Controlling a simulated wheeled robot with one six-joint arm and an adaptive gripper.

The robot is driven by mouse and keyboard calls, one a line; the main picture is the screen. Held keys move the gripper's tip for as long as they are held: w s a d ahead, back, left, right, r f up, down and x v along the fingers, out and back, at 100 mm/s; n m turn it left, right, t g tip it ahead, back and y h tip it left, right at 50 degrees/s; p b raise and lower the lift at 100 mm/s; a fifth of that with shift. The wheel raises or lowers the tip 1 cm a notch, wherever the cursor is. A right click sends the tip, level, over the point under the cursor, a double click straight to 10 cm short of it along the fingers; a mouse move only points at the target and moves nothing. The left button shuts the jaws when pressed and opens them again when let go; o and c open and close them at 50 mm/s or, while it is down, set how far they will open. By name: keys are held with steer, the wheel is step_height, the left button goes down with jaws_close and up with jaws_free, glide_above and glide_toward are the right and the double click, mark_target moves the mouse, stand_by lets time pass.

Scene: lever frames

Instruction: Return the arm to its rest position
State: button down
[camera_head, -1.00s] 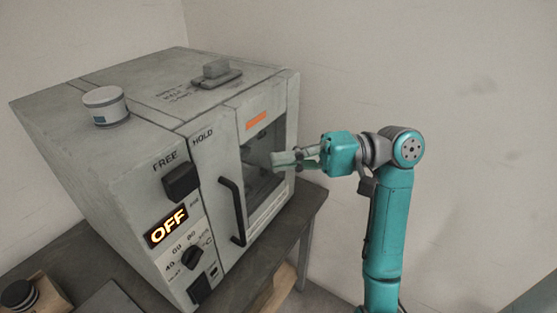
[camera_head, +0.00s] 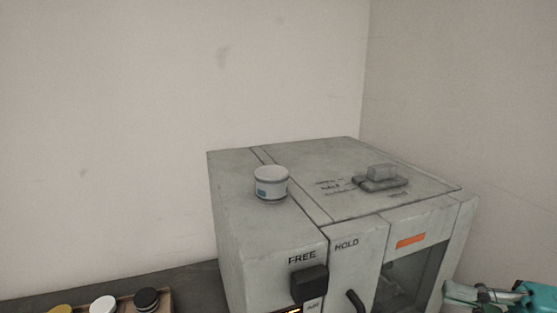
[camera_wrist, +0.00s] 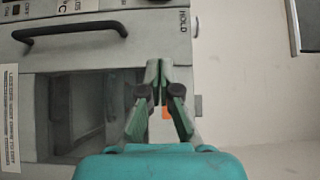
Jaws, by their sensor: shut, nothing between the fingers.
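My gripper (camera_head: 468,294) shows at the lower right edge of the head view, in front of the window side of a grey oven-like machine (camera_head: 235,220). Its teal housing is cut off by the frame edge. In the wrist view my gripper (camera_wrist: 158,72) has its green fingers together and empty, with the machine's front (camera_wrist: 130,58) and dark window behind them. The gap between the fingertips and the machine cannot be judged. Most of my arm is out of view.
On the machine's top stand a white jar (camera_head: 271,185) and a grey block on a plate (camera_head: 381,176). A black handle (camera_wrist: 70,31) sticks out from its front. Several lidded jars (camera_head: 104,303) stand in a tray at the lower left. Plain walls lie behind.

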steer(key=w+a+f+m+t+h, duration=0.1)
steer(key=f+m+t+h, duration=0.1)
steer(key=f, duration=0.3)
steer(key=w+a+f+m+t+h, duration=0.1)
steer(key=w+a+f+m+t, duration=0.1)
steer(key=f, duration=0.3)
steer(key=w+a+f+m+t+h, duration=0.1)
steer(key=w+f+m+t+h, duration=0.1)
steer(key=f, duration=0.3)
steer(key=shift+w+a+f+m+t+h, duration=0.15)
steer(key=shift+f+m+t+h, duration=0.15)
steer(key=shift+m+t, duration=0.25)
steer(key=s+a+f+h, duration=0.1)
steer(key=s+f+h, duration=0.4)
steer(key=f, duration=0.4)
steer(key=s+a+f+h, duration=0.2)
steer(key=s+f+h, duration=0.3)
steer(key=f, duration=0.4)
steer(key=s+a+r+n, duration=0.2)
steer(key=s+n, duration=1)
steer(key=s, duration=1.2)
steer(key=shift+s+r, duration=0.2)
steer(key=shift+s, duration=0.05)
